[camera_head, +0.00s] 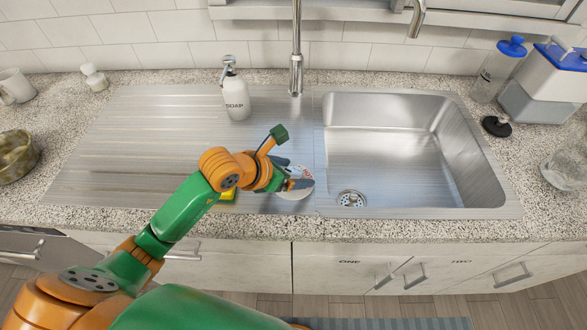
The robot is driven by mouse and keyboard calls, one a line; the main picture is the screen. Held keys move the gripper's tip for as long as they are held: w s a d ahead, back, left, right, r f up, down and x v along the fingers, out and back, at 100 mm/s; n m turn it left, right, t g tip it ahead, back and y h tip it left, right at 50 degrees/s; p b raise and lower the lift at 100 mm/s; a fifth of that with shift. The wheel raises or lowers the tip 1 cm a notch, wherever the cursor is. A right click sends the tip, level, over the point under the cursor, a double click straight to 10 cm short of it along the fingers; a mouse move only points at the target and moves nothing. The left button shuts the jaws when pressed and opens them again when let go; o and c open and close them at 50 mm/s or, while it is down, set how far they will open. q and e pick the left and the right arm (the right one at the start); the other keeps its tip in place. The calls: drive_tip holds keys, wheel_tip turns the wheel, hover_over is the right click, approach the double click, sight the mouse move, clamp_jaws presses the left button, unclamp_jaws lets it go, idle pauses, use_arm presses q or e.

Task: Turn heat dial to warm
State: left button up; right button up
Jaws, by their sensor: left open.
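No heat dial can be made out for certain. A round white thing with red marks (296,190) lies on the steel drainboard left of the sink basin. It is partly hidden by my left gripper, and I cannot tell whether it is a dial or a dish. My left gripper (288,160) is open, its two fingers spread, one by the white thing and one farther back. I see nothing held between the fingers. My right gripper is not in view.
A soap bottle (236,95) stands behind my left gripper. A yellow thing (228,195) is partly hidden under my arm. The empty steel basin (395,150) is to the right. A black round thing (496,126) and blue-lidded containers (545,85) stand at the right.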

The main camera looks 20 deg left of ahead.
use_arm(q)
drive_tip(key=shift+s+r, duration=0.1)
drive_tip(key=shift+s, duration=0.1)
drive_tip(key=c, duration=0.5)
clamp_jaws()
drive_tip(key=shift+a+m+g+h+b, duration=0.1)
drive_tip(key=shift+m+g+h+b, duration=0.3)
drive_tip(key=shift+m+b, duration=0.5)
drive_tip(key=m+g+h+b, duration=0.1)
drive_tip(key=m+b, duration=0.1)
drive_tip(key=m+g+h+b, duration=0.1)
drive_tip(key=m+b, duration=0.1)
drive_tip(key=shift+w+f+b, duration=0.1)
drive_tip(key=shift+f+b, duration=0.1)
drive_tip(key=shift+b, duration=0.1)
drive_tip(key=m+g+h+b, duration=0.1)
drive_tip(key=m+g+b, duration=0.1)
drive_tip(key=m, duration=0.1)
drive_tip(key=shift+r+g, duration=0.15)
drive_tip(key=shift+g, duration=0.15)
drive_tip(key=shift+m+g+h+b, duration=0.4)
drive_tip(key=shift+m+g+b, duration=0.25)
drive_tip(key=shift+m+g, duration=0.55)
drive_tip(key=shift+m, duration=0.4)
drive_tip(key=o, duration=0.5)
unclamp_jaws()
